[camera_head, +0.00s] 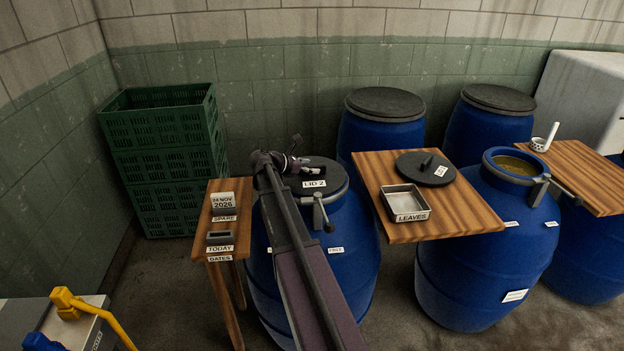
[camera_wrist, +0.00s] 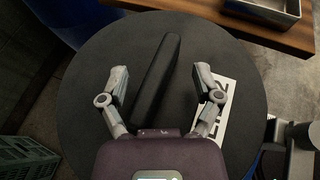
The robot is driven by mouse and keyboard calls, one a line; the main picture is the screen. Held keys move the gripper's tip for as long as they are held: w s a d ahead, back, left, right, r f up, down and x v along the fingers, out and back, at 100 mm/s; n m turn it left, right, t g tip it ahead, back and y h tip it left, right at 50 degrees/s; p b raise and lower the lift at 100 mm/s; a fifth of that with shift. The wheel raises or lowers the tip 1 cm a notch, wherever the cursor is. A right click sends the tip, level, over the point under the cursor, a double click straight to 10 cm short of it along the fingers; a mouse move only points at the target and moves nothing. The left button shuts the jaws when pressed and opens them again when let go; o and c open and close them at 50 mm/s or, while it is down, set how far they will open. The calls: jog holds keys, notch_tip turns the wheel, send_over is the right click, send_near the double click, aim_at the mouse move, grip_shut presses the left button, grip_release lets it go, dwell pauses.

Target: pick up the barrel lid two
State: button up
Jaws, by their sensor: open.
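The barrel lid two (camera_head: 330,171) is a round dark disc on top of a blue barrel (camera_head: 340,250), with a white "LID 2" label. In the wrist view the lid (camera_wrist: 85,105) fills most of the picture, its raised black bar handle (camera_wrist: 158,75) running diagonally. My gripper (camera_head: 293,148) is over the lid's left part in the head view. In the wrist view my gripper (camera_wrist: 161,80) is open, one finger on each side of the handle, with gaps showing. I cannot tell its exact height above the lid. The label lies partly behind the right finger.
A clamp lever (camera_head: 318,205) sits at the barrel's front rim. A wooden table (camera_head: 455,215) to the right bears another lid (camera_head: 410,165) and a "LEAVES" tray (camera_head: 405,200). A small wooden stand (camera_head: 228,190) and green crates (camera_head: 165,160) are left. More barrels stand behind.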

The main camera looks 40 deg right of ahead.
jog(key=shift+d+f, duration=0.15)
jog(key=shift+d, duration=0.25)
jog(key=shift+a, duration=0.1)
grip_shut()
dwell(0.4)
